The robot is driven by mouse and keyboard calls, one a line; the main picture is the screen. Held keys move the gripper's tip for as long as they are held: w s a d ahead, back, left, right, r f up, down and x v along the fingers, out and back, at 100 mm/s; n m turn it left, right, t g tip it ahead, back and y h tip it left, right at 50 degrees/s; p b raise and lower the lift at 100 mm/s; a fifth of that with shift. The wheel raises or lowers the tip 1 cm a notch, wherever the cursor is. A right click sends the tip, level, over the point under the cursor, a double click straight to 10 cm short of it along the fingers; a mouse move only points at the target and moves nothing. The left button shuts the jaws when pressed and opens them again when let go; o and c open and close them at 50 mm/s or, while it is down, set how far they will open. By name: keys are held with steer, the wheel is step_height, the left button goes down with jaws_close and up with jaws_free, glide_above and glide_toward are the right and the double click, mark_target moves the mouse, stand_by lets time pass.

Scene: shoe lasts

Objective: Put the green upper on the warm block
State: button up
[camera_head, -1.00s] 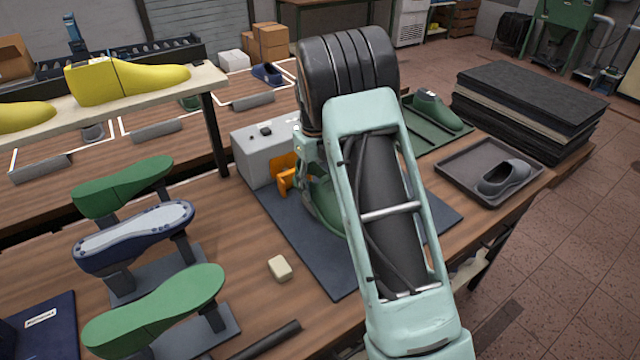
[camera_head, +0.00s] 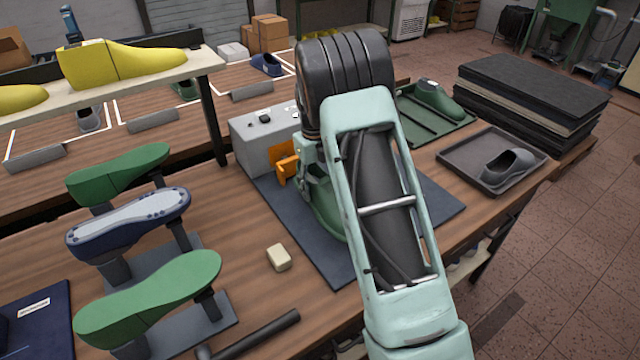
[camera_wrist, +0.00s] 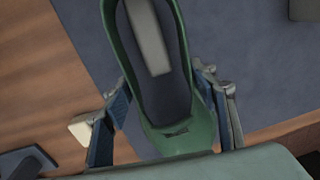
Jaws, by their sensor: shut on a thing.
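The green upper (camera_wrist: 180,138) shows in the wrist view with its opening facing the camera. My gripper (camera_wrist: 160,85) has one finger on each side of its green walls and is shut on it. A pale grey bar (camera_wrist: 148,36) shows inside the opening. In the head view part of the green upper (camera_head: 325,212) shows over the dark mat, mostly hidden by my arm. Beside it stands a grey box-like unit (camera_head: 262,138) with an orange part (camera_head: 284,163). I cannot tell for sure whether this unit is the warm block.
Sole-up green and navy lasts (camera_head: 150,300) stand on posts at left. A cream block (camera_head: 279,258) and dark bar (camera_head: 258,335) lie on the bench. A grey shoe (camera_head: 508,164) sits in a tray (camera_head: 450,157) at right. Another green shoe form (camera_head: 437,100) stands behind.

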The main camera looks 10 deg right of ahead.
mark_target(319, 192)
steer(key=shift+f+b, duration=1.2)
steer(key=shift+f, duration=1.05)
steer(key=shift+f, duration=0.15)
steer(key=o, duration=1.3)
steer(key=r, duration=1.2)
steer(key=shift+s+a, duration=0.1)
steer(key=shift+a, duration=0.3)
